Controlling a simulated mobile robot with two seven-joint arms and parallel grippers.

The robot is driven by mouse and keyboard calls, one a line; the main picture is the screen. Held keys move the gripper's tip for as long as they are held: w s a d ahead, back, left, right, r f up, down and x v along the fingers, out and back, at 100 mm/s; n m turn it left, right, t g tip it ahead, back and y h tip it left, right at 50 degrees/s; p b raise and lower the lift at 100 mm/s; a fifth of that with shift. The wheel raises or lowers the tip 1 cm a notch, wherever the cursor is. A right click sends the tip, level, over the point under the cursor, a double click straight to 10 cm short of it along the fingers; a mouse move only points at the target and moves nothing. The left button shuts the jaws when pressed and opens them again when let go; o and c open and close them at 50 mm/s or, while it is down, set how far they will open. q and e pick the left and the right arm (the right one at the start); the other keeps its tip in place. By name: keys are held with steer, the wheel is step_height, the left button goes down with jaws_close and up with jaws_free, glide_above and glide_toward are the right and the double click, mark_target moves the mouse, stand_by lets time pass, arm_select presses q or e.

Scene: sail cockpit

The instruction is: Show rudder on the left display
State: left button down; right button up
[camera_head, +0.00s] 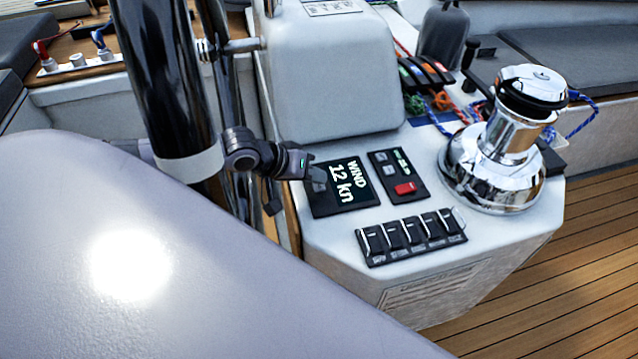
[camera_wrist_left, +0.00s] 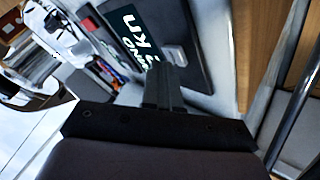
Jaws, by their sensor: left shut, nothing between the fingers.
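A dark display (camera_head: 350,186) lies on the white console and reads "WIND 12 kn". It also shows in the left wrist view (camera_wrist_left: 132,32), with a grey button (camera_wrist_left: 173,52) at its edge. My left gripper (camera_head: 308,170) is shut and empty at the left end of the display, by the button. In the left wrist view its closed fingers (camera_wrist_left: 163,85) point toward the button and overlap the lower part of the display unit. I cannot tell whether the fingertips touch the button. My right gripper is not in view.
Right of the display is a small black panel with a red button (camera_head: 405,188). A row of several rocker switches (camera_head: 415,237) lies in front. A chrome winch (camera_head: 505,145) stands at the right. A thick black tube (camera_head: 165,80) rises left of my gripper.

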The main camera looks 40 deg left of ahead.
mark_target(314, 186)
arm_select(q)
steer(key=shift+f, duration=0.5)
stand_by(0.7)
steer(key=shift+r+p, duration=0.9)
steer(key=shift+p, duration=0.25)
steer(key=shift+r+p, duration=0.7)
steer(key=shift+p, duration=0.05)
step_height(314, 186, up, 4)
steer(key=p, duration=0.4)
steer(key=shift+f, duration=0.2)
